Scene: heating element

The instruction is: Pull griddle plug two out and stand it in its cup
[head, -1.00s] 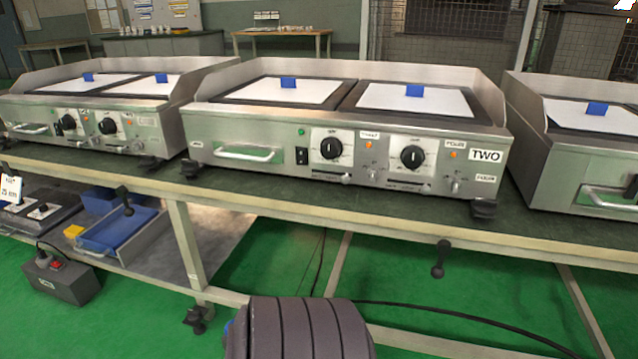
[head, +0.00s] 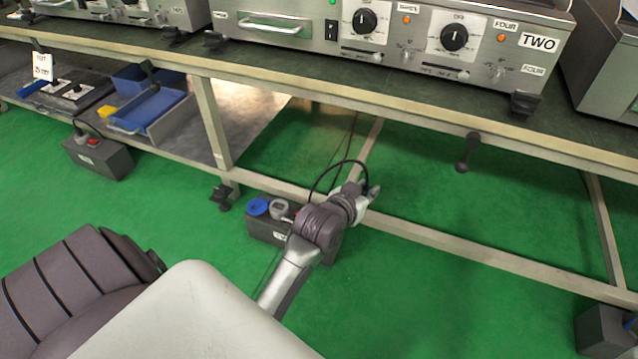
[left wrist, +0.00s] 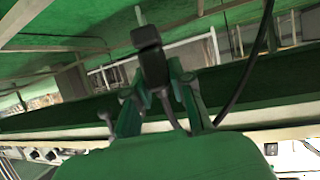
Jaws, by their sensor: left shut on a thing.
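My left gripper (head: 368,196) is low in front of the table, near the lower rail. It is shut on a dark plug, which shows between the fingers in the left wrist view (left wrist: 152,55). A black cable (head: 335,166) loops over the arm near the gripper. Below, a dark floor box (head: 262,232) carries a blue cup (head: 258,206) and a round grey-white part (head: 279,209); my forearm hides its right part. The cup's inside is too small to read. The griddle labelled TWO (head: 285,45) stands on the table above. My right gripper is out of view.
The table's lower rail (head: 415,235) runs just behind my gripper, and a black knob (head: 467,152) hangs from the front edge. Another floor box (head: 98,158) and a blue tray (head: 150,112) are at left. Green floor is open in front.

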